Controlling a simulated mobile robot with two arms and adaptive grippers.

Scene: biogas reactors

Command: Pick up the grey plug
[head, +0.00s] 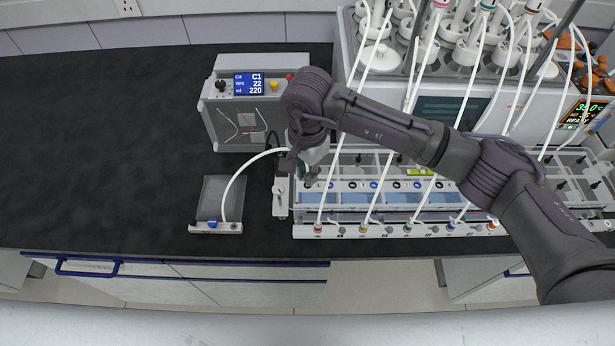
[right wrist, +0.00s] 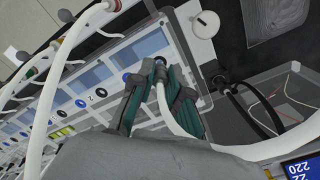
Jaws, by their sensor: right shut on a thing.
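The grey plug (right wrist: 159,72) is at the end of a white hose, between the fingertips of my right gripper (right wrist: 160,80) in the right wrist view. The gripper is shut on it. A blue-ringed port shows close by the plug's tip; I cannot tell whether the plug sits in it or is just above it. In the head view my right gripper (head: 307,178) is over the left end of the clear rack (head: 345,216), and its fingers hide the plug there. My left gripper is not in view.
A row of ringed ports with white hoses runs along the rack. A control box (head: 240,110) with a blue display stands behind left. A small grey tray (head: 210,190) with a blue fitting is left of the rack. The dark bench is clear further left.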

